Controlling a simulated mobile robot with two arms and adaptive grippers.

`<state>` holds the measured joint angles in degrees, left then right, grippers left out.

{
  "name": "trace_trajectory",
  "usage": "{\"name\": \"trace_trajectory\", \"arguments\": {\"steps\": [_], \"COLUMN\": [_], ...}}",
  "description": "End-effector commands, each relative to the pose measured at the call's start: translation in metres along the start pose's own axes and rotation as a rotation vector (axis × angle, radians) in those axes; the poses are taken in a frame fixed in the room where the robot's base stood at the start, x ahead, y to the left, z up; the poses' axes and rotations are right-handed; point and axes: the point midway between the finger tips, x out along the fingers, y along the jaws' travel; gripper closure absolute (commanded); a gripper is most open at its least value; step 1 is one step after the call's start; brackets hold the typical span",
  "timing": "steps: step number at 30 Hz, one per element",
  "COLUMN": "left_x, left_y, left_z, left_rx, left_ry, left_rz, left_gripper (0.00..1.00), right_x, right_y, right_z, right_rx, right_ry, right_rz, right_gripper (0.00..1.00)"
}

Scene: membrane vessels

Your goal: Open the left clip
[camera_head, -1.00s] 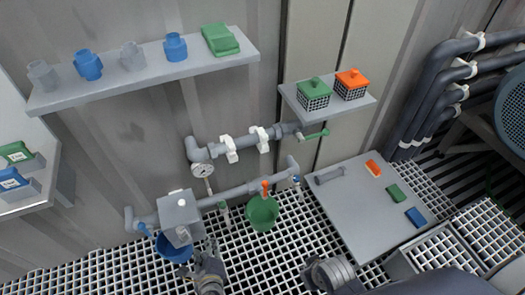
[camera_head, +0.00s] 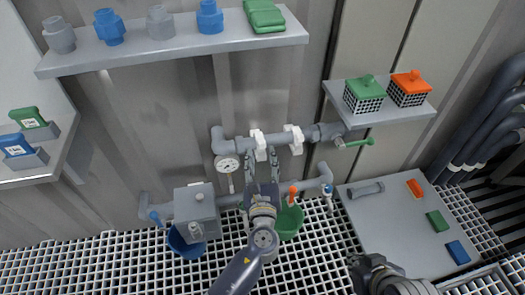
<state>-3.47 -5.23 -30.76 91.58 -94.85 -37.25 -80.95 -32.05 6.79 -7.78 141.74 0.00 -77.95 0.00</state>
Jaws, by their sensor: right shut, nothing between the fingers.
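The left white clip (camera_head: 259,141) sits on the upper grey pipe (camera_head: 237,147), just right of the round gauge. A second white clip (camera_head: 294,139) sits further right on the same pipe. My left gripper (camera_head: 261,161) is directly below the left clip. Its two fingers point up at the clip and look apart, one toward each side. I cannot tell whether they touch it. My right gripper (camera_head: 359,262) is shut and empty, low at the right over the grating, well away from the clips.
A pressure gauge (camera_head: 228,167) hangs left of my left gripper. The lower pipe carries a grey box (camera_head: 196,208) and an orange-handled valve (camera_head: 293,193). A green bucket (camera_head: 290,221) and blue bucket (camera_head: 186,243) stand below. A shelf (camera_head: 180,48) is above.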

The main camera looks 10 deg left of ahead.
Motion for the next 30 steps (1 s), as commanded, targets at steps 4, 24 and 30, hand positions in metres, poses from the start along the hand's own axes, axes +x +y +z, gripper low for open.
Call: {"name": "trace_trajectory", "arguments": {"steps": [4,24,30], "left_x": [0.023,0.036,0.036], "left_y": [0.0,0.0,-0.002], "left_z": [-0.001,-0.001,0.0], "left_rx": [-0.001,-0.003,-0.005], "left_ry": [-0.001,0.002,0.003], "left_rz": [0.001,-0.001,-0.003], "left_gripper": [0.6,1.0,1.0], "right_x": [0.004,0.004,0.003], "right_y": [-0.002,-0.004,-0.004], "right_z": [-0.016,-0.029,-0.029], "right_rx": [-0.002,-0.003,-0.004], "right_ry": [0.072,0.126,0.124], "right_rz": [-0.004,-0.007,-0.007], "right_gripper": [1.0,1.0,1.0]}}
